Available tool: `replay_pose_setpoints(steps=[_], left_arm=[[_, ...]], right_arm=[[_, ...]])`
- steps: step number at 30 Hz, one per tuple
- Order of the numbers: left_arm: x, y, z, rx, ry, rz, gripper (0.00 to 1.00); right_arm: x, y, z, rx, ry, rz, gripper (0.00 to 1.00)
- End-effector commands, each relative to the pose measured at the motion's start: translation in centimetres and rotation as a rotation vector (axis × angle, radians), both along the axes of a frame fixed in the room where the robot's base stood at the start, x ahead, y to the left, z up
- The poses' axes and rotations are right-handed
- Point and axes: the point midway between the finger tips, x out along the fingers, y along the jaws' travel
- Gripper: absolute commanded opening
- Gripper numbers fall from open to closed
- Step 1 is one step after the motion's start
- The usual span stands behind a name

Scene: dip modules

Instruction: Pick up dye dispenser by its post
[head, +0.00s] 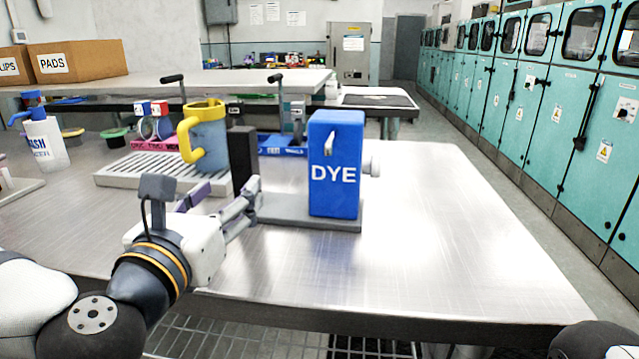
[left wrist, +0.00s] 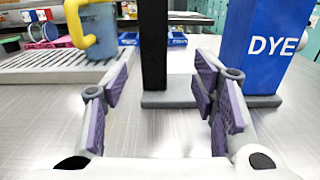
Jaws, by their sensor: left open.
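The dye dispenser is a blue box (head: 335,165) marked DYE on a flat grey base (head: 300,212), with an upright black post (head: 243,155) at the base's left end. In the left wrist view, the post (left wrist: 153,45) stands between the fingers, nearer the left one, and the blue box (left wrist: 262,50) is to the right. My left gripper (head: 226,192) is open and empty in front of the post; it also shows in the left wrist view (left wrist: 163,80). No finger visibly touches the post. My right gripper is not in view.
A yellow-handled grey-blue jug (head: 208,140) stands on a ribbed grey rack (head: 125,177) left of the post. A blue tray (head: 280,147) sits behind the dispenser. A white wash bottle (head: 46,145) is at far left. The steel table (head: 430,230) is clear to the right.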

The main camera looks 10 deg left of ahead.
Motion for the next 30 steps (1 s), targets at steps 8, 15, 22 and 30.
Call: replay_pose_setpoints(steps=[8, 15, 22, 30], left_arm=[[4.0, -0.2, -0.3, 0.002, 0.005, 0.001, 0.53], [8.0, 0.4, 0.2, 0.002, 0.002, 0.002, 0.53], [9.8, 0.2, -0.1, 0.002, 0.005, 0.000, 0.53], [9.7, 0.2, -0.1, 0.001, 0.005, 0.000, 0.19]], right_arm=[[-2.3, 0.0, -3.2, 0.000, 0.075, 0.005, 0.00], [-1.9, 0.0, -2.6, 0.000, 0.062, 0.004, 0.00], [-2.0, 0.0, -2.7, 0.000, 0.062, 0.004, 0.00], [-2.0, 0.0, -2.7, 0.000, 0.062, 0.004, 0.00]])
